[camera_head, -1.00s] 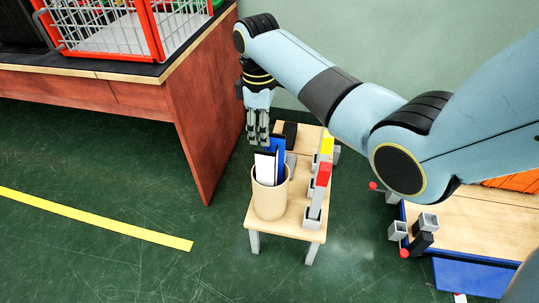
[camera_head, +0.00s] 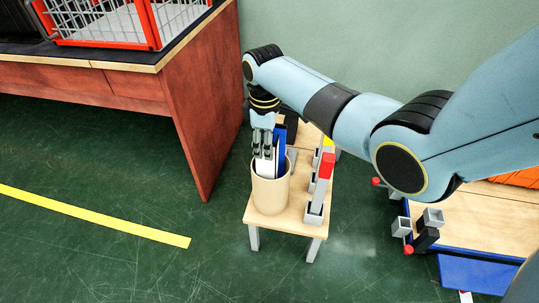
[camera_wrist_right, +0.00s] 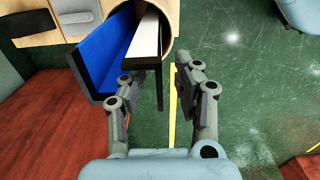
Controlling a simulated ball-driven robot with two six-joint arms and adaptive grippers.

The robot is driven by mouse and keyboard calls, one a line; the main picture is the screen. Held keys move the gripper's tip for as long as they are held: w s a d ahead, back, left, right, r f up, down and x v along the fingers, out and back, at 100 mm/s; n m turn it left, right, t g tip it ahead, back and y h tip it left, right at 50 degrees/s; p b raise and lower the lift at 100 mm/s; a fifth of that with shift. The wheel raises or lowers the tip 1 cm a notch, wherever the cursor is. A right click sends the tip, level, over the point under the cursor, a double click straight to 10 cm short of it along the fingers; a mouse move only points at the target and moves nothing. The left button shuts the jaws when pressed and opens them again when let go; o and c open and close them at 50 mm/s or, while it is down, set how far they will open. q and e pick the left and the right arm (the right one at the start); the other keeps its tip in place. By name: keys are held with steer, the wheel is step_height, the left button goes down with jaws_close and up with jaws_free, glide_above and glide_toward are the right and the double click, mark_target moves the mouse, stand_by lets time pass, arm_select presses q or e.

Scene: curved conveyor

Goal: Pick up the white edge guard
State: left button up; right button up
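The white edge guard (camera_head: 265,168) stands in a beige round cup (camera_head: 270,195) beside a blue piece (camera_head: 280,145). In the right wrist view, the white guard (camera_wrist_right: 147,36) shows a white face and a dark side, with the blue piece (camera_wrist_right: 103,55) to its left. My right gripper (camera_head: 264,153) is low over the cup, right at the white guard's top. In the wrist view its two fingers (camera_wrist_right: 158,78) are spread, with the guard's near end around the gap between them. Contact cannot be told. My left gripper is not in view.
The cup stands on a small wooden table (camera_head: 285,222) with grey holders and red and yellow blocks (camera_head: 327,165) along its right side. A red-brown desk (camera_head: 200,105) with a red-framed basket (camera_head: 120,20) is at the left. Green floor lies open in front.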

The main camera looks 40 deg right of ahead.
steer(key=shift+r, duration=0.15)
jaws_close()
stand_by(0.4)
